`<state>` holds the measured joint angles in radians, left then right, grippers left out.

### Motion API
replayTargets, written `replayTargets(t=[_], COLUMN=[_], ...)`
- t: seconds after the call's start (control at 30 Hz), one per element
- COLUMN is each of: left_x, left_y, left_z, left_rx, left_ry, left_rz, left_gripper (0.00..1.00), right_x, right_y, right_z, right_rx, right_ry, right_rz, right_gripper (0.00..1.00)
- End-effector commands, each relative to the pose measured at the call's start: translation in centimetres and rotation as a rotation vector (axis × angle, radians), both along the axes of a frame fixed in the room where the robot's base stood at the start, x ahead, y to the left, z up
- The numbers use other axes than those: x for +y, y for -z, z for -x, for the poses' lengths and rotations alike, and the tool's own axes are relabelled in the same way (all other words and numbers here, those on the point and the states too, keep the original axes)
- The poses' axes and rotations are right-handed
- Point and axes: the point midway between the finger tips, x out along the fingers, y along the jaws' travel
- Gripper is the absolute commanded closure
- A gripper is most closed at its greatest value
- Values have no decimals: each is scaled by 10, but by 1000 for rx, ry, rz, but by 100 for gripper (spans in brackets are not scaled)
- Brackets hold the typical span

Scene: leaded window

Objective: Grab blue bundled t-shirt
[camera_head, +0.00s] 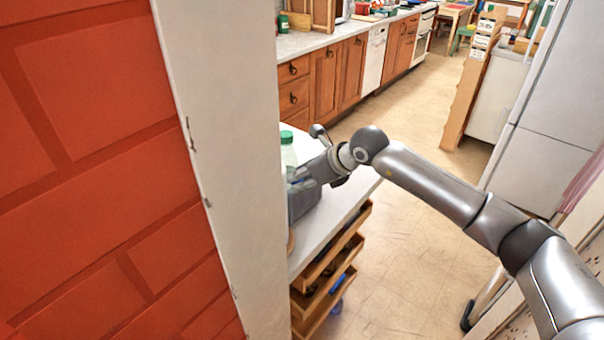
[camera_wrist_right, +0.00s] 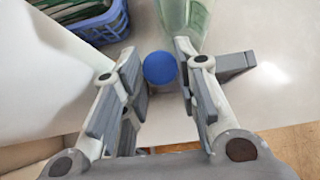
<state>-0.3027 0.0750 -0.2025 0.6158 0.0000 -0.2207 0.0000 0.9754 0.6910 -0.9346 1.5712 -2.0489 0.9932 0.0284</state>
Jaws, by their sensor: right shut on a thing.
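The blue bundled t-shirt shows as a small round blue shape (camera_wrist_right: 160,68) in the right wrist view. It sits between the two fingers of my right gripper (camera_wrist_right: 163,80), which is shut on it. In the head view my right gripper (camera_head: 308,178) is over the white counter at the wall's edge, and I cannot make out the blue bundle there. My left gripper is not in view.
A clear bottle with a green cap (camera_head: 287,150) stands close beside the gripper; the wrist view shows a blue basket (camera_wrist_right: 88,25). A brick wall (camera_head: 110,170) with a pale edge blocks the left. Open wooden drawers (camera_head: 335,270) jut below the counter (camera_head: 345,205). The floor is mostly clear.

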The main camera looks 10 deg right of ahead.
Motion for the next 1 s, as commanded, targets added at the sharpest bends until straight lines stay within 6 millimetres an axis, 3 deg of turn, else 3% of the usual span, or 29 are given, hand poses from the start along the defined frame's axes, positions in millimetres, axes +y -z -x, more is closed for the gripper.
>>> replayTargets(t=[0.3, 0.33, 0.5, 0.87, 1.0], left_x=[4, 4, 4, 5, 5], left_y=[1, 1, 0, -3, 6], left_z=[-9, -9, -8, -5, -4], left_rx=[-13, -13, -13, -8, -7], left_ry=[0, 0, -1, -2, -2], left_rz=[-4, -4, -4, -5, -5], left_gripper=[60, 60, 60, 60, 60], right_x=[0, 0, 0, 0, -8], right_y=[3, 4, 3, 0, -10], right_z=[0, 0, 0, 0, 8], right_rx=[-4, -2, -2, -3, -6], right_ry=[-1, -1, -1, -1, 1], right_rz=[-2, -1, -1, -1, -1], right_gripper=[100, 70, 50, 50, 50])
